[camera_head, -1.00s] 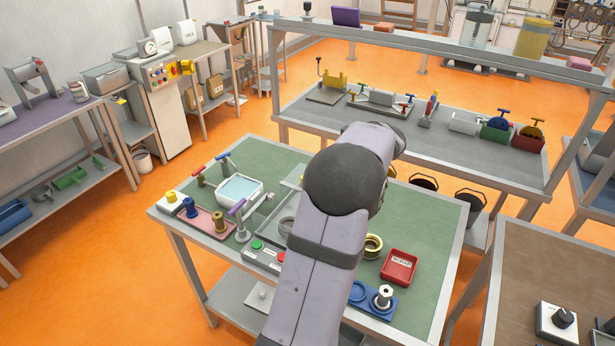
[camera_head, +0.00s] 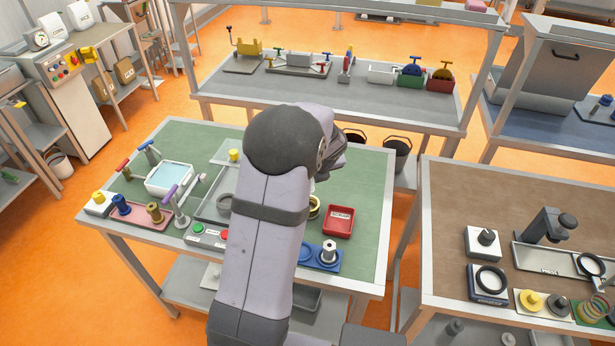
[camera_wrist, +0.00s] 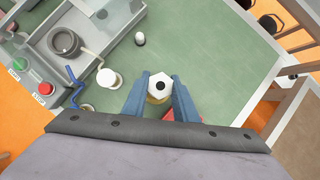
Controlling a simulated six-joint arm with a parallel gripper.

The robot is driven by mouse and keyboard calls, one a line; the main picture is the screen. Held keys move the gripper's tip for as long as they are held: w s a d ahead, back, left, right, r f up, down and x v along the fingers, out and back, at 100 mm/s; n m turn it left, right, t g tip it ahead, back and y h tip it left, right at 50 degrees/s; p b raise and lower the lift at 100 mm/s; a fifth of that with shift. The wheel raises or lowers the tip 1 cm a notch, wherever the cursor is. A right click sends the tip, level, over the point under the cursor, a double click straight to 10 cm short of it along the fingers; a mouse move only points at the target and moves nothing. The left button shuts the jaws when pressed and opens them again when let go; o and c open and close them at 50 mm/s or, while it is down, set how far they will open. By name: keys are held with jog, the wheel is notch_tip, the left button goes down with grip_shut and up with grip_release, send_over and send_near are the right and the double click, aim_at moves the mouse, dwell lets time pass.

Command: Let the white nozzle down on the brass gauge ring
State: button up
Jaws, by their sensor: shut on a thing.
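In the wrist view my gripper (camera_wrist: 160,84) is shut on the white nozzle (camera_wrist: 160,93), a hexagonal piece with a dark hole in its middle. One blue finger is on each side of it. The brass gauge ring (camera_wrist: 155,101) shows in part just below the nozzle, between the fingers. I cannot tell the height gap between them. In the head view the ring (camera_head: 315,207) stands on the green bench top, partly covered by my arm, left of the red tray. My gripper and the nozzle are hidden behind my arm there.
The red tray (camera_head: 339,221) is close beside the ring. A control box (camera_head: 205,235) and a grey tray (camera_wrist: 85,50) lie to the left. Bare green surface lies right of the red tray.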

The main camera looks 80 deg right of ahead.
jog(key=shift+f+b, duration=2.3)
jog(key=shift+b, duration=0.15)
jog(key=shift+f, duration=0.25)
jog(key=shift+r+p, duration=0.1)
jog(key=shift+p, duration=0.3)
jog(key=shift+f+b, duration=0.5)
jog(key=shift+f, duration=0.35)
dwell(1.1)
jog(key=o, duration=1.7)
jog(key=shift+r+p, duration=0.15)
jog(key=shift+p, duration=0.25)
jog(key=shift+r+p, duration=3.4)
jog(key=shift+p, duration=0.3)
